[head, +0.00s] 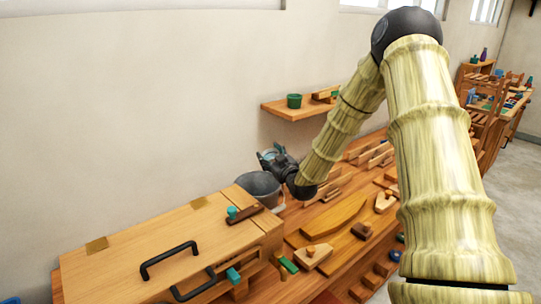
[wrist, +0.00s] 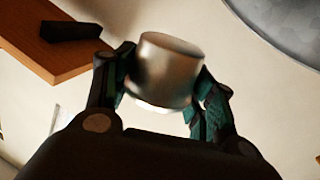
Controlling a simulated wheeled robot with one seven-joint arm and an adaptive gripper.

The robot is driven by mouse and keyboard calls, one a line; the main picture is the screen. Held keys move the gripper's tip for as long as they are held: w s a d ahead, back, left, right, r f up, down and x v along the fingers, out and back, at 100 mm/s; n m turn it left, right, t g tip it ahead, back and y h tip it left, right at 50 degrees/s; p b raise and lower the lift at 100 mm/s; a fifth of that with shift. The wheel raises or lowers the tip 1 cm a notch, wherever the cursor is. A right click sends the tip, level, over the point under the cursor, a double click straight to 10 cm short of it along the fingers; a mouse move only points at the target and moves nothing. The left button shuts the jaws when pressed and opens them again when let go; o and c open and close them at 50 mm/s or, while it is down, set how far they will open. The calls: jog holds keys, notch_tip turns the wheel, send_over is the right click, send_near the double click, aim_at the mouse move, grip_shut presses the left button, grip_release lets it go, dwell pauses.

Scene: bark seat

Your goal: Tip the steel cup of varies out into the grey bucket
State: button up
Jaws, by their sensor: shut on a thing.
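The steel cup (wrist: 167,72) is between the two fingers of my gripper (wrist: 168,85) in the wrist view, with a finger against each side. Its contents do not show, and I cannot tell which way its mouth faces. The grey bucket (head: 262,188) stands on the workbench by the wall in the head view. My gripper (head: 270,155) is just above the bucket's rim there, and the cup is hard to make out. The curved grey surface of the bucket (wrist: 290,25) fills the upper right corner of the wrist view, apart from the cup.
A wooden chest (head: 165,250) with black handles is left of the bucket. The workbench (head: 330,215) right of it carries several wooden tools and blocks. A wall shelf (head: 290,110) with a green pot (head: 294,100) is above and behind.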

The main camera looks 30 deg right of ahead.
jog(key=shift+f+n, duration=0.3)
jog(key=shift+n, duration=0.4)
jog(key=n, duration=0.3)
jog(key=shift+a+f, duration=0.35)
jog(key=n, duration=0.2)
jog(key=shift+a+f+n, duration=0.25)
jog(key=shift+a+n, duration=0.05)
jog(key=n, duration=0.2)
jog(key=a+n, duration=0.1)
jog(key=n, duration=0.1)
jog(key=shift+w+a+f, duration=0.1)
jog(key=shift+f, duration=0.2)
jog(key=shift+w+a+f+n+b, duration=0.1)
jog(key=shift+a+n+b, duration=0.2)
jog(key=shift+n+b, duration=0.8)
jog(key=shift+a+n+b, duration=0.3)
jog(key=shift+n+b, duration=0.55)
jog(key=shift+n, duration=0.3)
jog(key=shift+w+a+f+n+b, duration=0.1)
jog(key=shift+a+n+b, duration=0.2)
jog(key=shift+n+b, duration=0.8)
jog(key=shift+r, duration=0.15)
